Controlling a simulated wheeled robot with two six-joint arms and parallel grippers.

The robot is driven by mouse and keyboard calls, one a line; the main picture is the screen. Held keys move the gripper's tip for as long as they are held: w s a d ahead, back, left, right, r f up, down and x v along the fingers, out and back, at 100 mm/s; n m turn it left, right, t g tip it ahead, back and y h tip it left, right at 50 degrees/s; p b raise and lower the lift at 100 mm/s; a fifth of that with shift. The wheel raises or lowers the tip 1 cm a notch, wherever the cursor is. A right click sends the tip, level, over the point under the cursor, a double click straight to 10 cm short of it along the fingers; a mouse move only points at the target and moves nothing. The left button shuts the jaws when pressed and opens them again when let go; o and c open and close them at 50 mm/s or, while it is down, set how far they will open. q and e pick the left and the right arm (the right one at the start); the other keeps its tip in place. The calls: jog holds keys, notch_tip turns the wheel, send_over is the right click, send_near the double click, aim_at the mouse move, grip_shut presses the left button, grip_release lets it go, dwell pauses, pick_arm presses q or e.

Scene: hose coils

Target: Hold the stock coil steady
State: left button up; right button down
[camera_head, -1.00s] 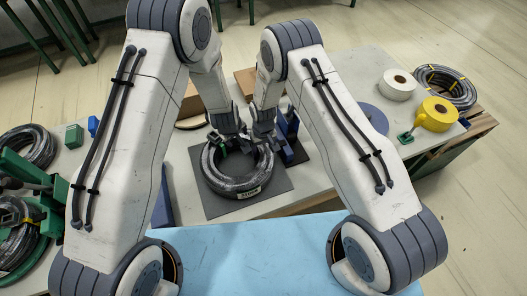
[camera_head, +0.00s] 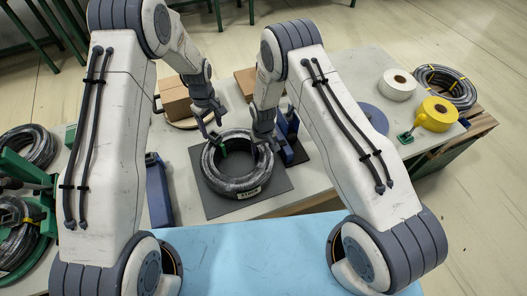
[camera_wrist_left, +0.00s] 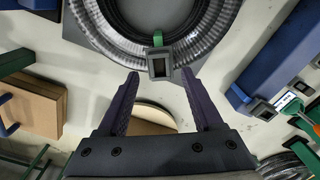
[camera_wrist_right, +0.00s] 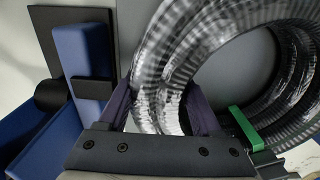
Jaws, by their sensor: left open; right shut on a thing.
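A green strap with a grey buckle (camera_wrist_left: 160,66) sits on the coil and shows in the left wrist view. My left gripper (camera_head: 210,124) is open and empty, just off the coil's back left side; its fingertips point toward the strap. My right gripper (camera_head: 264,143) is shut on the coil's back right side; in the right wrist view the hose (camera_wrist_right: 158,95) passes between its fingers.
A blue block-like device (camera_head: 286,150) stands close right of the coil. A cardboard box (camera_head: 176,100) is behind my left gripper. White (camera_head: 397,83) and yellow (camera_head: 436,114) rolls stand at right. A tall blue object (camera_head: 159,190) is left of the mat.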

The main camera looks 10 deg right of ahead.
aim_at(215, 137)
pick_arm(q)
jog(key=shift+f, duration=2.45)
grip_shut()
